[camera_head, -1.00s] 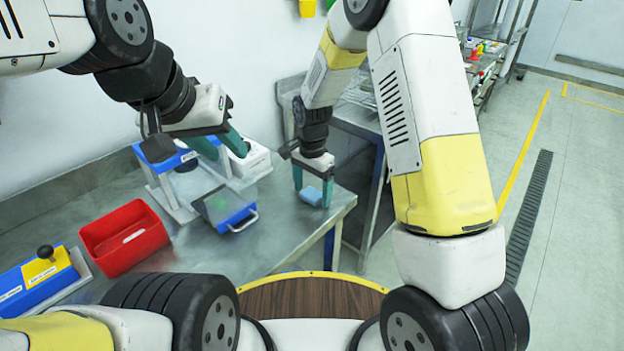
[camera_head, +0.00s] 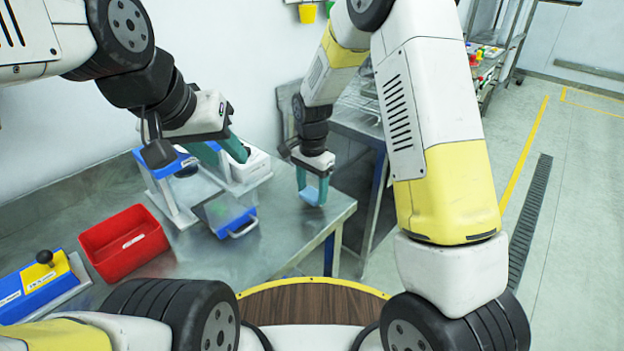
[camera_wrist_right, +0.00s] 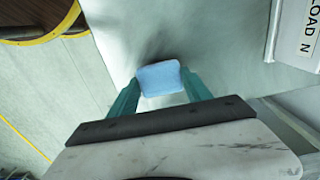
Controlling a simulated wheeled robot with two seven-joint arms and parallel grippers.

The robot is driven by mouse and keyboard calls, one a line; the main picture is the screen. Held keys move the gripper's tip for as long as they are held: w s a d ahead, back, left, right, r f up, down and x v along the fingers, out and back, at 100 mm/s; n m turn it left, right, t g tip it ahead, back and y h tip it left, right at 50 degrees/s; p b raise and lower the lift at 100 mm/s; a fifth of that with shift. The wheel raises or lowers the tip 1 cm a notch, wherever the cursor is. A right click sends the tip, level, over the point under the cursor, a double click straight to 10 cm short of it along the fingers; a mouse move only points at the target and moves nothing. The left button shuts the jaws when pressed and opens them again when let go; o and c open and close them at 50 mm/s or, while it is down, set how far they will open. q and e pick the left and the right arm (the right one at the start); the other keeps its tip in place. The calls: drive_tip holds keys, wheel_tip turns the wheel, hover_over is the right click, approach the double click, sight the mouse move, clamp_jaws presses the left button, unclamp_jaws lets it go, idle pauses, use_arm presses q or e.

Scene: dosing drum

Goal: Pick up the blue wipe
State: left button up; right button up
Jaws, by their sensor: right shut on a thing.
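The blue wipe (camera_head: 312,193) is a small light-blue pad over the metal table, near its right end. It also shows in the right wrist view as a rounded pad (camera_wrist_right: 160,78) between the two green fingers. My right gripper (camera_head: 314,196) points down and is shut on the wipe. I cannot tell whether the wipe clears the table top. My left gripper (camera_head: 222,152) is over the blue-and-white stand, with its two green fingers apart and nothing seen between them.
A red bin (camera_head: 124,240) stands on the metal table (camera_head: 200,275). A blue-and-yellow device (camera_head: 40,285) is at the left. A white box (camera_head: 250,168) stands behind. The table's right edge is close to the wipe.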

drive_tip(key=shift+r, duration=0.9)
drive_tip(key=s+r, duration=0.1)
drive_tip(key=s, duration=1.5)
drive_tip(key=shift+r, duration=0.15)
drive_tip(key=o, duration=0.5)
drive_tip(key=c, duration=0.3)
drive_tip(key=shift+c, duration=0.3)
